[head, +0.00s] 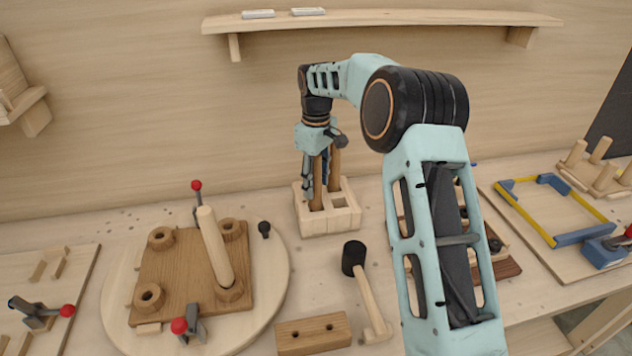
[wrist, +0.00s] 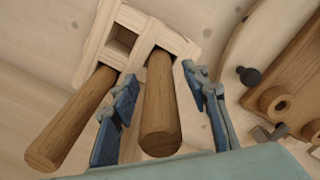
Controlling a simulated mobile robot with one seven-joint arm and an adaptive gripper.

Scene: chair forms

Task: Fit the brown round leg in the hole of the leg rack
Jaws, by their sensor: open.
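The pale wooden leg rack (head: 328,223) stands at the back of the bench, against the wall side. Two brown round legs stand in separate holes of it, one on the left (head: 317,184) and one on the right (head: 334,169) in the head view. The other leg (wrist: 68,122) is outside the fingers. How deep the legs sit is hidden.
A brown seat plate (head: 165,272) with a pale upright leg (head: 214,247) lies on a round board (head: 268,309) at left. A black mallet (head: 354,258) and a drilled brown block (head: 313,334) lie in front. A shelf (head: 385,18) runs above my arm.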

